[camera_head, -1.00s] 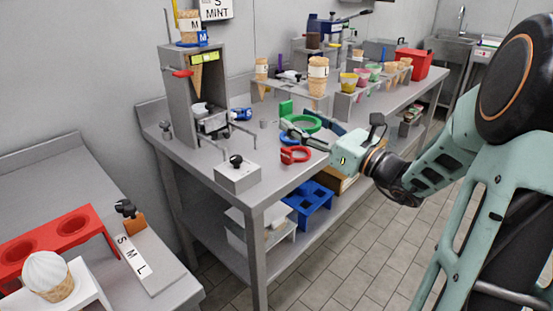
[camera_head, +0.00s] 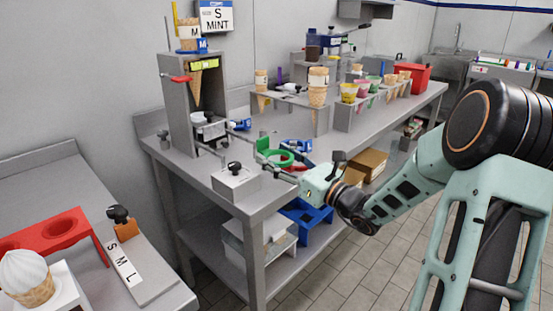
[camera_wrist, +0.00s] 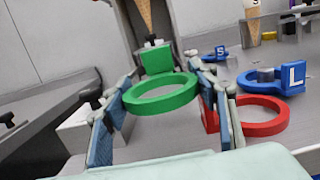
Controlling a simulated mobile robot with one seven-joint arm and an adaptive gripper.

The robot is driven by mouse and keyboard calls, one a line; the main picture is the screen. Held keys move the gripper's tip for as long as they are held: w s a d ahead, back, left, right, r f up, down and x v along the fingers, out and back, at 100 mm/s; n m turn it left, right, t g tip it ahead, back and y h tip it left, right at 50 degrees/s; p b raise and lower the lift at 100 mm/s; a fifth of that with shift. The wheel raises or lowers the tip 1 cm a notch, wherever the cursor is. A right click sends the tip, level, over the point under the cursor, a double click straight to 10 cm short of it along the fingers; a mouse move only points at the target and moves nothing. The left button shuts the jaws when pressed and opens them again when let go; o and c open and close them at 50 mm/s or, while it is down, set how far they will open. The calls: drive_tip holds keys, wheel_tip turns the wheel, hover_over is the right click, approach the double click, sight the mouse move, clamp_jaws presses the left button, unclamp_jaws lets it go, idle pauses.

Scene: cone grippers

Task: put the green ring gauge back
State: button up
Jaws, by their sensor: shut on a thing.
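The green ring gauge (camera_head: 281,160), a flat ring with an upright tab, is near the front of the steel table in the head view. In the wrist view the ring (camera_wrist: 160,104) lies between my fingers, its tab pointing away. My gripper (camera_head: 283,171) is shut on it; the fingers show left and right of the ring in the wrist view (camera_wrist: 163,112). A red ring gauge (camera_wrist: 262,118) lies just right of my right finger, partly hidden by it. A blue ring gauge marked L (camera_wrist: 268,82) lies beyond, and a smaller blue one marked S (camera_wrist: 216,55) farther back.
A grey box with a black knob (camera_head: 236,181) stands at the table's front left. A grey stand with a cone (camera_head: 195,95) rises behind it. Cone racks (camera_head: 290,98) and a red bin (camera_head: 413,79) stand farther along. The table's front edge runs beneath my gripper.

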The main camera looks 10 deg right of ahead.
drive_tip(key=shift+f, duration=0.1)
drive_tip(key=shift+f, duration=0.4)
drive_tip(key=shift+f+b, duration=0.1)
drive_tip(key=shift+b, duration=0.2)
drive_tip(key=o, duration=1.2)
drive_tip(key=shift+c, duration=0.2)
drive_tip(key=r+p+v, duration=0.1)
drive_tip(key=p+v, duration=0.1)
drive_tip(key=v, duration=0.9)
drive_tip(key=shift+s+d+p, duration=0.3)
drive_tip(key=shift+s+p, duration=0.05)
drive_tip(key=shift+s, duration=0.1)
